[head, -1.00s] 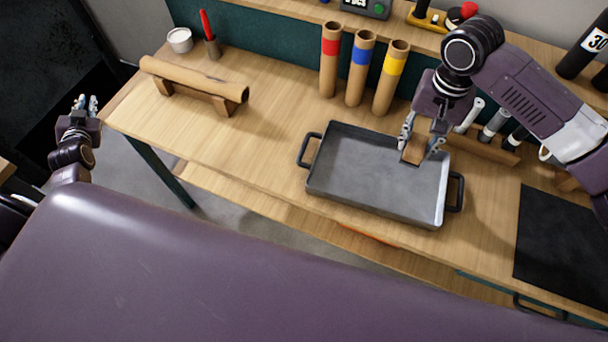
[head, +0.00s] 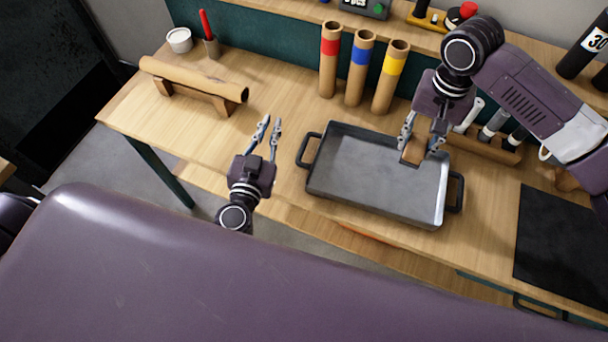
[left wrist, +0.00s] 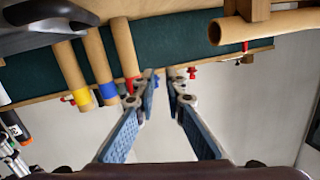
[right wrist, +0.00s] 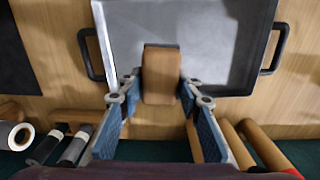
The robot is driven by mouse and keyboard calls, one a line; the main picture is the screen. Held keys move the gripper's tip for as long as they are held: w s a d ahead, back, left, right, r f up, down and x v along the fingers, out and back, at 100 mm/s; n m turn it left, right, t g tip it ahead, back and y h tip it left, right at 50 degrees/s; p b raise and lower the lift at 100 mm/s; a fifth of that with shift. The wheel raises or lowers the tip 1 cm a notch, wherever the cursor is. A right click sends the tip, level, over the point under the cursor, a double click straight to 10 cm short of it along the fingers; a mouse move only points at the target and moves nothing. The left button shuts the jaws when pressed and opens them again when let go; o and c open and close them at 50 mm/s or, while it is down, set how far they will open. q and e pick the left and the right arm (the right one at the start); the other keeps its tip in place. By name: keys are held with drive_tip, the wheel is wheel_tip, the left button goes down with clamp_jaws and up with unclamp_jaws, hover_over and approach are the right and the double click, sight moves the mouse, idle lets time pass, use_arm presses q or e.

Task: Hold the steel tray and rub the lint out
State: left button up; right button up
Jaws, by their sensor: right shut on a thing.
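The steel tray (head: 375,180), grey with dark side handles, lies on the workbench; its left handle (head: 308,150) faces my left gripper. My right gripper (head: 423,143) is shut on a brown block (head: 412,154) at the tray's back edge. The right wrist view shows the block (right wrist: 161,75) between the fingers, overlapping the tray (right wrist: 205,30). I cannot tell whether the block touches the tray floor. My left gripper (head: 270,128) is open and empty, left of the tray and apart from its handle. Faint cloudy marks show on the tray floor; I cannot make out lint.
Tubes with red (head: 329,60), blue (head: 360,68) and yellow (head: 391,77) bands stand behind the tray. A brown roll (head: 195,80) rests on a wooden stand at the left. A black mat (head: 562,240) lies at the right. Bench between stand and tray is bare.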

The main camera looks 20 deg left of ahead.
sight(305, 185)
use_arm(q)
drive_tip(key=s+d+f+g, duration=0.1)
drive_tip(key=s+d, duration=0.1)
drive_tip(key=d, duration=0.1)
drive_tip(key=s+d+f+g+h, duration=0.1)
drive_tip(key=s+d, duration=0.2)
drive_tip(key=d, duration=0.1)
drive_tip(key=s+d+f+g, duration=0.1)
drive_tip(key=s+d, duration=0.2)
drive_tip(key=shift+s+d+f+h, duration=0.15)
drive_tip(key=shift+d+f+h, duration=0.15)
drive_tip(key=shift+f+h, duration=0.1)
drive_tip(key=shift+d+f, duration=0.15)
drive_tip(key=x, duration=1.1)
drive_tip(key=shift+w+f, duration=0.25)
drive_tip(key=shift+f, duration=0.05)
clamp_jaws()
